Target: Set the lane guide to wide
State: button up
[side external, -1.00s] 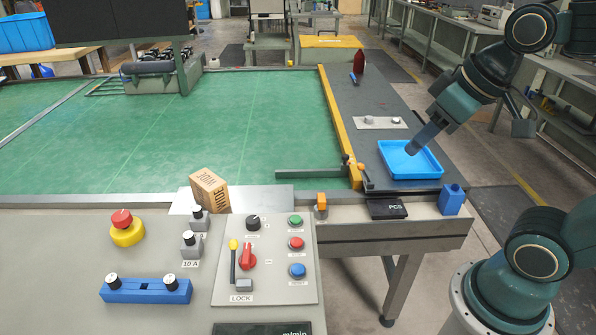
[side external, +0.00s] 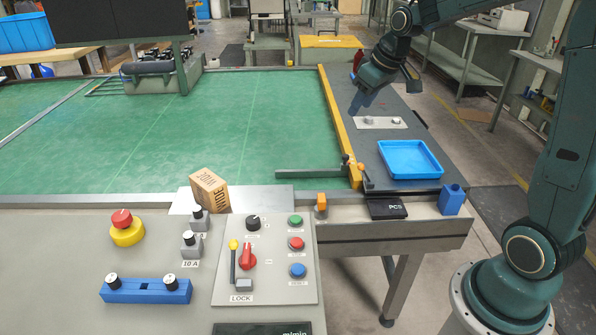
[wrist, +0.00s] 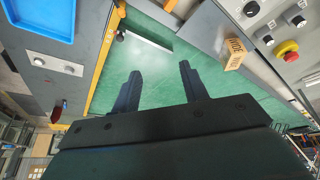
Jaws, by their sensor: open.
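A grey bar (side external: 315,173), likely the lane guide, reaches left over the near right corner of the green belt from a pivot with orange knobs (side external: 363,172). The bar also shows in the wrist view (wrist: 150,41). My gripper (side external: 355,109) is open and empty above the grey side table, near the yellow rail (side external: 337,120) and well behind the bar. In the wrist view its fingers (wrist: 159,71) stand apart over green belt.
A blue tray (side external: 428,170) and a plate with two knobs (side external: 380,123) lie on the side table (side external: 350,90). A red object (side external: 358,60) stands at its far end. The control panel (side external: 265,280) fills the near left. The green belt (side external: 230,120) is mostly clear.

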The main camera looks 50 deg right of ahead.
aim_at(346, 155)
jog(key=w+d+f, duration=0.3)
jog(key=d+f, duration=0.3)
jog(key=d, duration=0.1)
jog(key=w+d+f, duration=0.3)
jog(key=d+f, duration=0.4)
jog(key=shift+w+d, duration=0.25)
jog(key=shift+d, duration=0.1)
jog(key=shift+f, duration=0.1)
jog(key=shift+a+x, duration=0.1)
jog(key=shift+x, duration=3.35)
jog(key=shift+a+x, duration=0.15)
jog(key=shift+x, duration=3.3)
jog(key=shift+c, duration=0.2)
grip_shut()
